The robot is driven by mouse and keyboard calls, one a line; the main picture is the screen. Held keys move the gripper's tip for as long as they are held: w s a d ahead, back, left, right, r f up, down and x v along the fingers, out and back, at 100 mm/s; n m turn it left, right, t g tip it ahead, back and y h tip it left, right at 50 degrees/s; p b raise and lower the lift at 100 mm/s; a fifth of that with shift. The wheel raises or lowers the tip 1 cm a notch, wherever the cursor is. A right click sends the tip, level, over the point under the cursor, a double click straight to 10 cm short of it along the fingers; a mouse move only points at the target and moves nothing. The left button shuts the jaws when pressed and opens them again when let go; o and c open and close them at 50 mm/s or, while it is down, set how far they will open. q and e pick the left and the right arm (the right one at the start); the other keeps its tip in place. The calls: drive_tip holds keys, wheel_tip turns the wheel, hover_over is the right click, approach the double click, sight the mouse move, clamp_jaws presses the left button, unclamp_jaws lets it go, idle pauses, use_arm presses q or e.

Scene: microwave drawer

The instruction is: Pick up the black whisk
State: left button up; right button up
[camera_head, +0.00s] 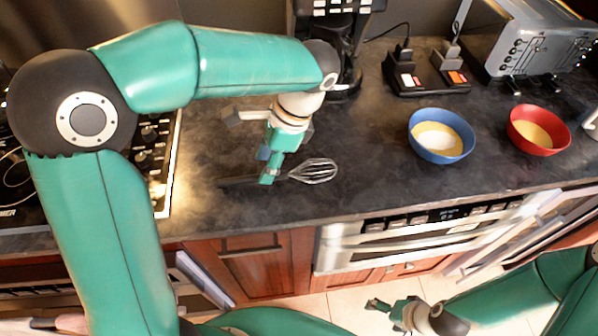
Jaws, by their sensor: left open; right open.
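The black whisk (314,171) lies on the dark countertop near its front edge. Its wire head points right and its dark handle runs left. My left gripper (267,177) reaches down over the handle, close to where it meets the wires. Its jaws are open, and they hide part of the handle. I cannot tell whether the fingers touch it. My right gripper (380,306) is open and empty, low in front of the counter, well away from the whisk.
A blue bowl (441,136) and a red bowl (538,130) stand to the right on the countertop (360,200). A black appliance (340,40), a dark stand (427,77) and a silver toaster oven (528,45) are behind. The stove is left. The microwave drawer (400,240) is below the counter.

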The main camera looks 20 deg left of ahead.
use_arm(q)
drive_tip(key=x, duration=0.5)
drive_tip(key=shift+w+a, duration=0.15)
drive_tip(key=shift+r, duration=0.1)
clamp_jaws()
